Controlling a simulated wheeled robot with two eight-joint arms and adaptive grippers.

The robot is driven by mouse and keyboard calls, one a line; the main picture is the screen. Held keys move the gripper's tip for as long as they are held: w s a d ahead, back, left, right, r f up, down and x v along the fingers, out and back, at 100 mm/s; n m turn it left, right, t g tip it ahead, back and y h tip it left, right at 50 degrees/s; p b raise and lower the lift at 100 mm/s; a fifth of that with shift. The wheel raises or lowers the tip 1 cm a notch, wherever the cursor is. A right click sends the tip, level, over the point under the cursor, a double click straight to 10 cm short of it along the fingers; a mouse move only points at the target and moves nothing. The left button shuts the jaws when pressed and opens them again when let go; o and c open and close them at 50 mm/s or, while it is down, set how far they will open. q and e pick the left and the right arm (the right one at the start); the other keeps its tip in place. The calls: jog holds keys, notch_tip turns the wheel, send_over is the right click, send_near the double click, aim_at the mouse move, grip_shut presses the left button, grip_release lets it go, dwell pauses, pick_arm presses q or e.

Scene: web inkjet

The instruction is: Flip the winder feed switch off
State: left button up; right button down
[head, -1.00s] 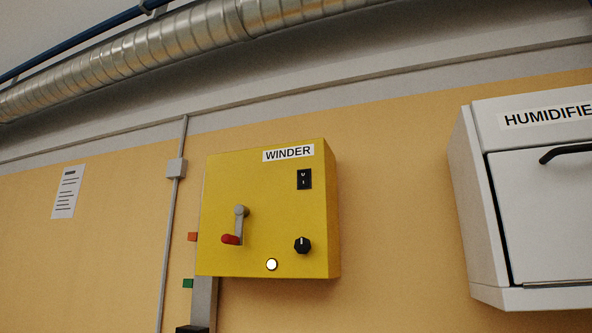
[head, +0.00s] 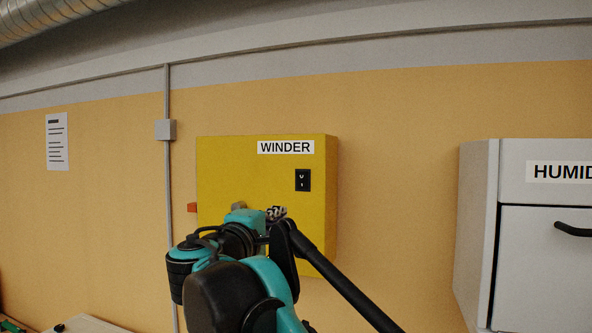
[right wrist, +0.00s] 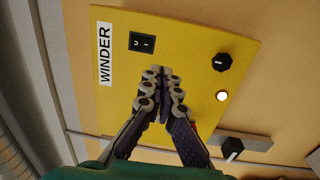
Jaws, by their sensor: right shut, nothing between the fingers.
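The yellow winder box (head: 222,165) is on the wall in the middle of the head view, with a WINDER label on its front. Its black rocker switch (head: 303,180) has white marks and is unobstructed; it also shows at the upper left of the right wrist view (right wrist: 142,42). I cannot tell which way the rocker is pressed. My right gripper (head: 277,212) is shut and empty in front of the box, below and left of the switch. In the right wrist view its fingertips (right wrist: 158,75) appear close beside the switch, with no clear contact. My left gripper is not in view.
A black knob (right wrist: 222,62) and a lit white button (right wrist: 222,96) are on the same box front. My arm hides the lever and lower box in the head view. A white humidifier cabinet (head: 480,220) stands to the right, with bare wall between.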

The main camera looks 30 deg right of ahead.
aim_at(300, 176)
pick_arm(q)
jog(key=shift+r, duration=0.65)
pick_arm(e)
jog(key=shift+n+t+h, duration=0.3)
jog(key=r, duration=0.4)
jog(key=shift+w+a, duration=0.25)
jog(key=shift+a, duration=0.1)
jog(key=p+x, duration=0.3)
jog(key=x, duration=1.1)
jog(key=shift+w, duration=0.1)
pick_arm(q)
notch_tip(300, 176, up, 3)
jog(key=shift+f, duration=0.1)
pick_arm(e)
jog(key=shift+r, duration=0.1)
